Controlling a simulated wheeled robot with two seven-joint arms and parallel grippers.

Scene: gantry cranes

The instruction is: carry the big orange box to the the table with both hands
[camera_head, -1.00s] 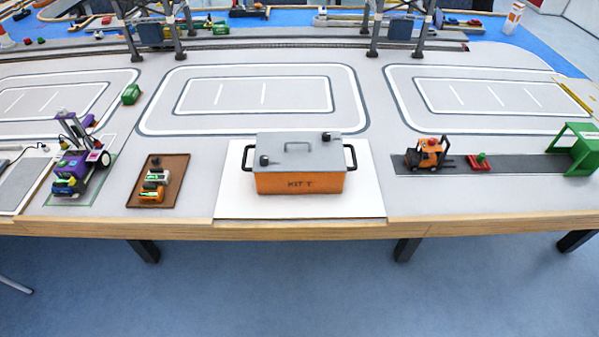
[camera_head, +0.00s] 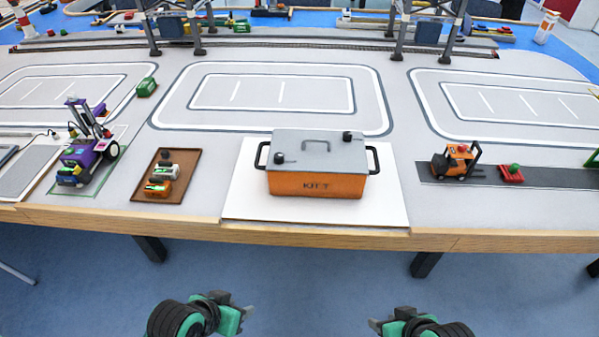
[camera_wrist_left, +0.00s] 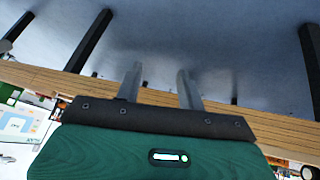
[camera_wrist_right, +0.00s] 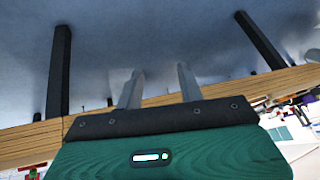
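The big orange box (camera_head: 317,184) has a grey lid with a top handle and a black side handle at each end. It sits upright on a white board (camera_head: 246,207) near the front edge of the table (camera_head: 460,205). My left gripper (camera_head: 248,305) is low in front of the table, below and left of the box. My right gripper (camera_head: 374,324) is also low in front, below and right of it. In the left wrist view the left fingers (camera_wrist_left: 158,82) stand apart with nothing between them. In the right wrist view the right fingers (camera_wrist_right: 160,85) are likewise apart and empty.
A brown tray (camera_head: 184,196) with small parts and a purple vehicle (camera_head: 88,150) stand left of the box. An orange toy forklift (camera_head: 455,161) and a red piece (camera_head: 511,173) are to the right. Gantry legs (camera_head: 400,35) stand behind. The floor in front is clear.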

